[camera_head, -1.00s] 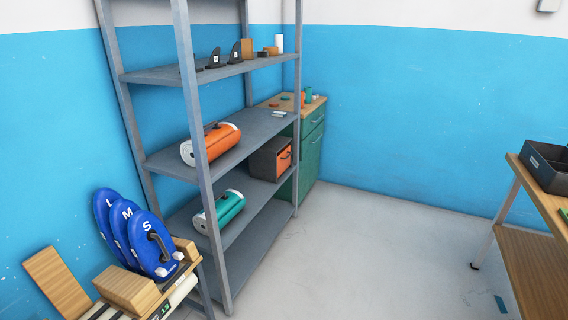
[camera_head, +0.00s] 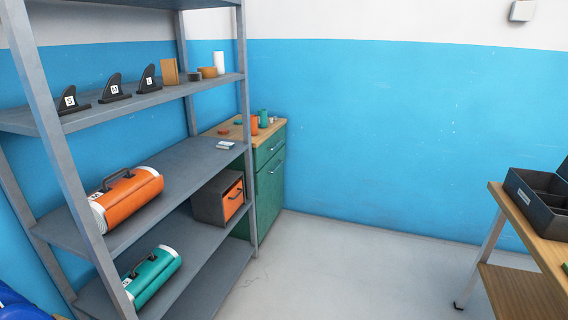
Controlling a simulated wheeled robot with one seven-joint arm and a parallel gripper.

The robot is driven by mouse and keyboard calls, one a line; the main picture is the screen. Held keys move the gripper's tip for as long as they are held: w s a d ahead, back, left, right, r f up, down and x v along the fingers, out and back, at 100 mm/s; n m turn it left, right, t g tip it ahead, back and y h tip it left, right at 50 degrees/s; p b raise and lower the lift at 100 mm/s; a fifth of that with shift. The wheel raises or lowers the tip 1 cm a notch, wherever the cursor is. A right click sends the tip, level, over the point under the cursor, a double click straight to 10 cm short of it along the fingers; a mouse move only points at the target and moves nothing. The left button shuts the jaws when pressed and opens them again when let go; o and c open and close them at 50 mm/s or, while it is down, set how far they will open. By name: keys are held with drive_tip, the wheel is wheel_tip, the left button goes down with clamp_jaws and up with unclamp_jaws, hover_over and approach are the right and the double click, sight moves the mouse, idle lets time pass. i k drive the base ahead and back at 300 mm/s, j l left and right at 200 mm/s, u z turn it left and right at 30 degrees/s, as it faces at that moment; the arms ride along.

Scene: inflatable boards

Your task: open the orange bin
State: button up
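The orange bin is a small grey box (camera_head: 211,202) with an orange front panel (camera_head: 233,200) and a dark handle. It sits at the right end of a lower shelf of the grey metal rack (camera_head: 161,244), next to the rack's right front post. Its orange front faces right and is closed. My gripper is not in view.
An orange roll (camera_head: 128,197) lies on the middle shelf and a teal roll (camera_head: 150,274) on the shelf below. Black fins (camera_head: 114,90) stand above. A green cabinet (camera_head: 270,185) is behind the rack. A wooden table (camera_head: 530,240) is at right. The floor (camera_head: 340,268) between is clear.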

sight(227, 199)
drive_tip(key=i, duration=1.9)
drive_tip(key=i+l+u, duration=0.25)
drive_tip(key=i, duration=0.2)
drive_tip(key=i+l+u, duration=0.2)
drive_tip(key=i, duration=0.25)
drive_tip(key=i+l+u, duration=0.25)
drive_tip(key=i, duration=0.15)
